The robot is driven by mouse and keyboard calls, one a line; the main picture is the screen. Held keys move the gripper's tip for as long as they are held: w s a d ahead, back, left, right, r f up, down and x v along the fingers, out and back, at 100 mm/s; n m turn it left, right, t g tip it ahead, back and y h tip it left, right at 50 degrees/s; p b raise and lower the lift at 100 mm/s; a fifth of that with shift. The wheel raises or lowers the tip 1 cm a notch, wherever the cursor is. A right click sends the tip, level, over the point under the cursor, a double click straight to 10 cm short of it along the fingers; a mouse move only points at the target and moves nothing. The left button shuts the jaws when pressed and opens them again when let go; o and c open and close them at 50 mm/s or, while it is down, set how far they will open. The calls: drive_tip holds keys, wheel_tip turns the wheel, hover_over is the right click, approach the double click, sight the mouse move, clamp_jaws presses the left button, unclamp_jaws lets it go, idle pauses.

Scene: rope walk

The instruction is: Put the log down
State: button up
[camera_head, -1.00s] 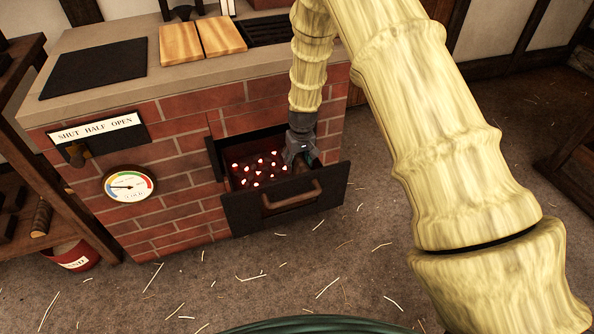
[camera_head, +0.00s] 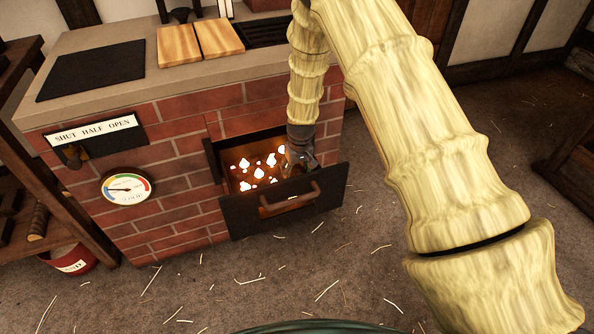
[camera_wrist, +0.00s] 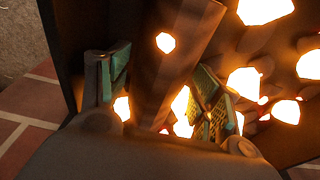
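The log (camera_wrist: 188,45) is a brown bar lying slantwise among glowing coals in the wrist view. My gripper (camera_wrist: 160,78) has its two green-padded fingers spread, one on each side of the log. Glowing coals show through gaps between the log and both fingers. In the head view my gripper (camera_head: 300,163) is low inside the open firebox drawer (camera_head: 240,212), at its right end. The log is mostly hidden there by the gripper and the drawer front.
The brick stove (camera_head: 175,165) has a dial gauge (camera_head: 126,189) and a "SHUT HALF OPEN" plate (camera_head: 95,132). The drawer's front and handle (camera_head: 290,198) stand out toward me. A red bucket (camera_head: 70,258) is at left. The straw-strewn floor (camera_head: 300,265) in front is clear.

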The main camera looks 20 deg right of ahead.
sight(299, 172)
drive_tip(key=shift+r, duration=0.1)
wheel_tip(299, 172, up, 12)
drive_tip(key=s+p, duration=0.1)
drive_tip(key=p, duration=0.1)
drive_tip(key=shift+s, duration=0.4)
idle(0.4)
